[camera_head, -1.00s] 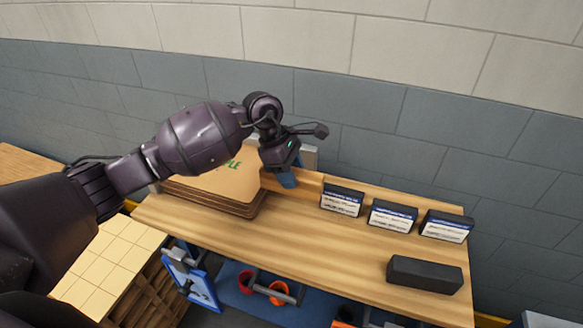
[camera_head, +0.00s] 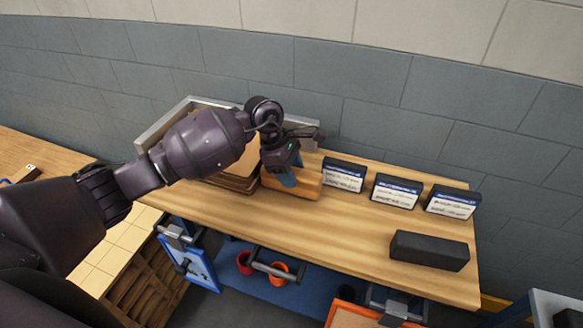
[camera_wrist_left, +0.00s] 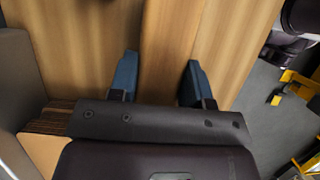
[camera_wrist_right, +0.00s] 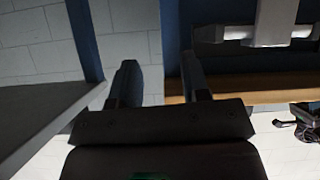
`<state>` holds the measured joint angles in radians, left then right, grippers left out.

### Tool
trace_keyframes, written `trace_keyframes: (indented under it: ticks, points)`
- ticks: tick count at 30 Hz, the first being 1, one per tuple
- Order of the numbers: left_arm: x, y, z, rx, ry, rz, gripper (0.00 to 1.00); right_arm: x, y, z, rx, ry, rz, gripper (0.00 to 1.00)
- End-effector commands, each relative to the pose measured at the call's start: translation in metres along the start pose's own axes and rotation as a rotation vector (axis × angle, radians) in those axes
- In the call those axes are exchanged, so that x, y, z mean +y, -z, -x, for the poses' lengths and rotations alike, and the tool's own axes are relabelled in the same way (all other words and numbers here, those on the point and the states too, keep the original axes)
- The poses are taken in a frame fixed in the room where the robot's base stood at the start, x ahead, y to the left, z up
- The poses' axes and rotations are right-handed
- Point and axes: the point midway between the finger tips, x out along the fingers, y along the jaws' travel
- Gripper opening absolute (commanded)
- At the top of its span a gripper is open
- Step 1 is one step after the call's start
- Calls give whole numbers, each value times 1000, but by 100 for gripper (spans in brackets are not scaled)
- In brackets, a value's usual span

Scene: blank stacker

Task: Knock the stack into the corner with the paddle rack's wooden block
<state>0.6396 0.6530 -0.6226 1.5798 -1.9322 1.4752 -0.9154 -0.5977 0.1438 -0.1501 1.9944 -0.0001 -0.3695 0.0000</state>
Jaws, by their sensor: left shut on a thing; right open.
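My left gripper (camera_head: 286,176) is shut on a wooden block (camera_head: 307,188), low over the bench top. In the left wrist view, the block (camera_wrist_left: 160,60) runs between the two blue fingers (camera_wrist_left: 157,80). The stack of brown sheets (camera_head: 234,184) lies just left of the block, partly hidden behind my left arm. Its layered edges (camera_wrist_left: 55,113) also show in the left wrist view. I cannot tell whether block and stack touch. The grey metal corner rails (camera_head: 178,117) stand behind the stack. My right gripper (camera_wrist_right: 158,85) is open and empty in its wrist view.
Three labelled dark boxes, including a left one (camera_head: 344,175), stand right of the block along the bench's back edge. A black block (camera_head: 430,250) lies at the bench's right front. The middle front of the wooden bench (camera_head: 310,231) is clear.

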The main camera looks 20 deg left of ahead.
Motion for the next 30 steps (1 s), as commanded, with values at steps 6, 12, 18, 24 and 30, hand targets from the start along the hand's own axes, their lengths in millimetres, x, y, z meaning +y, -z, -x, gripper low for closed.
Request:
trace_keyframes:
  ticks: [6, 12, 18, 24, 30]
  points:
    - [0, 1, -3, 0, -1, 0, 13, 0, -10, 2, -16, -2, -1, 43]
    - [0, 1, -3, 0, -1, 0, 13, 0, -12, 2, -21, -2, -2, 43]
    - [0, 2, -2, 0, -1, 0, 13, 0, -9, 1, -15, -1, -1, 43]
    - [0, 7, -1, 0, -1, 1, 13, 0, -4, -2, -4, 0, 0, 43]
    - [0, 11, 1, 0, -1, 1, 13, -1, -1, -4, 4, 1, 0, 43]
